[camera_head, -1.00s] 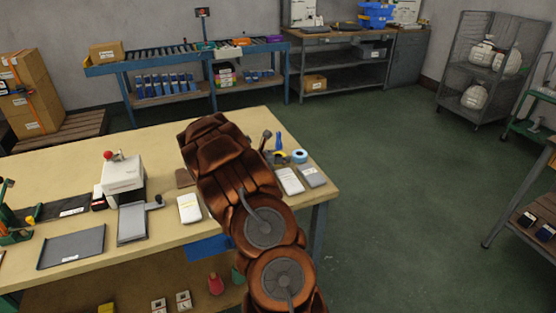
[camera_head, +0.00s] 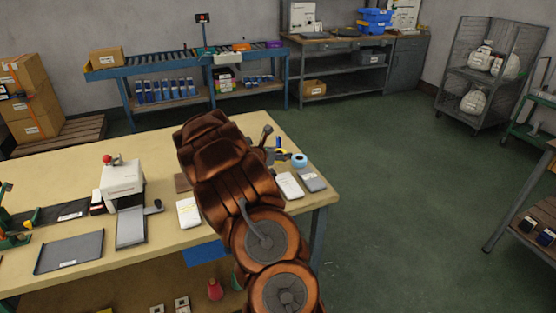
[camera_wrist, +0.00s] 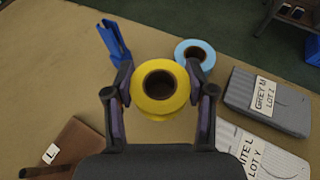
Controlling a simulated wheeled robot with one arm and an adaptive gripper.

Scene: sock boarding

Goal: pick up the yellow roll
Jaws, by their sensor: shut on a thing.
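The yellow roll (camera_wrist: 159,105), a ring with a brown core, sits between the two dark fingers of my gripper (camera_wrist: 160,80) in the wrist view. The fingers press on it from left and right, and my gripper is shut on it. In the head view my copper-coloured arm hides most of my gripper, and only a bit of yellow shows beside it. A light blue roll (camera_wrist: 208,52) lies on the table just beyond and right of the yellow roll; it also shows in the head view (camera_head: 299,160).
A blue tool (camera_wrist: 115,42) lies beyond the left finger. A grey pack (camera_wrist: 268,103) and a white pack (camera_wrist: 265,155) lie at the right. A brown flat piece (camera_wrist: 65,145) is at lower left. The wooden table (camera_head: 75,170) has a white machine (camera_head: 122,178) on it.

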